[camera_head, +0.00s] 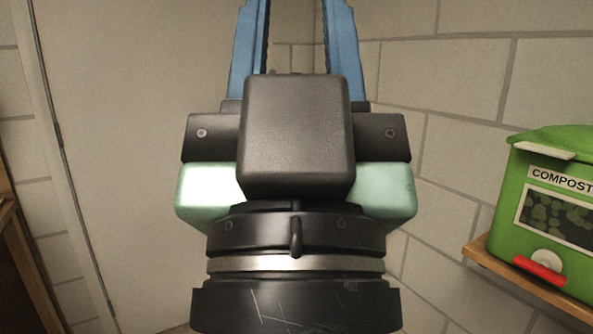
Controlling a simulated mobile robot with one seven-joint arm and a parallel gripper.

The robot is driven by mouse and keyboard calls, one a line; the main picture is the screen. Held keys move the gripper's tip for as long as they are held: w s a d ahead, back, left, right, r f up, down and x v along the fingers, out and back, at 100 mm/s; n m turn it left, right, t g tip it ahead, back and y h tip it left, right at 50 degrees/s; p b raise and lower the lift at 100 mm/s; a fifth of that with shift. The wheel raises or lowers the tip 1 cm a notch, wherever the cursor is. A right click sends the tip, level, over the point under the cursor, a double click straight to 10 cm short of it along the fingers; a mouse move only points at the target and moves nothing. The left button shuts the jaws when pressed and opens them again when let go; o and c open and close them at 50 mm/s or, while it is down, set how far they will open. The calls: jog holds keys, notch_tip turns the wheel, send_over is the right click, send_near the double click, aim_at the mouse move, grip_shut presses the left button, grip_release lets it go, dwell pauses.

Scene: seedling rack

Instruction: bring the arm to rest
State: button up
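My gripper (295,40) fills the middle of the view, close to the camera, with its two blue fingers pointing to the top of the picture. The fingers stand well apart and nothing shows between them except the wall behind. The fingertips are cut off by the top edge. Its dark body and pale green sides hide the middle of the scene.
A green compost bin (556,160) with a red handle sits on a wooden shelf (530,290) at the right. A pale door or panel (130,130) is behind on the left. Brick walls (440,85) stand behind. A wooden edge (22,265) shows at the far left.

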notch_tip(320, 180, up, 23)
jog(key=p, duration=2.1)
jog(key=shift+r, duration=0.2)
jog(key=shift+w+d, duration=0.1)
